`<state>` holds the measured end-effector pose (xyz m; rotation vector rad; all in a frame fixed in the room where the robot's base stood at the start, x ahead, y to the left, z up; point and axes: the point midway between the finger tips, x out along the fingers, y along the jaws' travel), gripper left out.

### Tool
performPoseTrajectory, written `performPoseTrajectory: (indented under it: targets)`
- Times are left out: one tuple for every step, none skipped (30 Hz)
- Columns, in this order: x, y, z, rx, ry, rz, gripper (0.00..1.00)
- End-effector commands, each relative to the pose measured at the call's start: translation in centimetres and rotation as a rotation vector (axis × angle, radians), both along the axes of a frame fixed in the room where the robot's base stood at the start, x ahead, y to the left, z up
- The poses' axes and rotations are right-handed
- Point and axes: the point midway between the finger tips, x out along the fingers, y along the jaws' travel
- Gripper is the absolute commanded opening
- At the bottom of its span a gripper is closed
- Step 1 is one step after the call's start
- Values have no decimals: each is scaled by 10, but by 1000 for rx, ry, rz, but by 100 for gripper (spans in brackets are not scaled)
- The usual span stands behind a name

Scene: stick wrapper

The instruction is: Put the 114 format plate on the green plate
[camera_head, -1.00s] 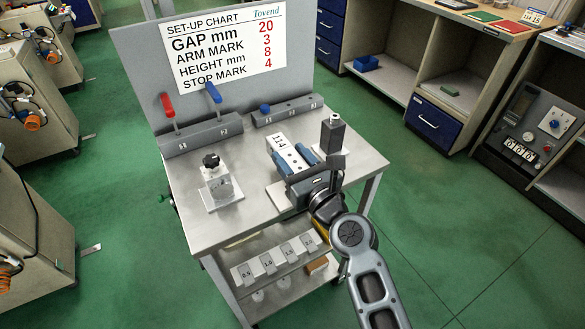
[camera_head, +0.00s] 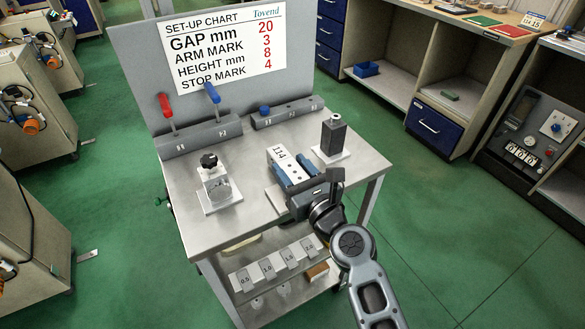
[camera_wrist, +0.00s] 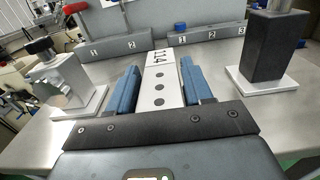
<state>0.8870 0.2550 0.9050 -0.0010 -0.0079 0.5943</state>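The 114 format plate (camera_head: 291,168) is a long white bar with dark holes and a "114" label at its far end. My gripper (camera_head: 306,168) is shut on it, with a blue finger along each side. In the wrist view the plate (camera_wrist: 160,82) runs straight ahead between the fingers (camera_wrist: 160,88). It is over the metal cart top; I cannot tell how high. The green plate (camera_head: 482,20) lies flat on the wooden bench at the far upper right, well away from my gripper.
A dark post (camera_head: 333,135) on a white base stands close right of the held plate. Numbered lever blocks (camera_head: 200,135) and the chart panel (camera_head: 225,45) close off the back. A red plate (camera_head: 508,30) lies beside the green one.

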Motion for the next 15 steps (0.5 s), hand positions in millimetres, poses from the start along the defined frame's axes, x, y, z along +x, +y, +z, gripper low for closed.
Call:
performPoseTrajectory:
  targets:
    - [0,0,0,0,0,0,55]
    - [0,0,0,0,0,0,58]
    - [0,0,0,0,0,0,62]
    - [0,0,0,0,0,0,65]
    - [0,0,0,0,0,0,68]
    - [0,0,0,0,0,0,72]
    - [0,0,1,0,0,0,72]
    - [0,0,1,0,0,0,72]
    - [0,0,1,0,0,0,72]
    - [0,0,1,0,0,0,72]
    - [0,0,1,0,0,0,72]
    - [0,0,1,0,0,0,72]
    - [0,0,1,0,0,0,72]
    - [0,0,2,0,0,0,72]
    - [0,0,3,0,0,0,72]
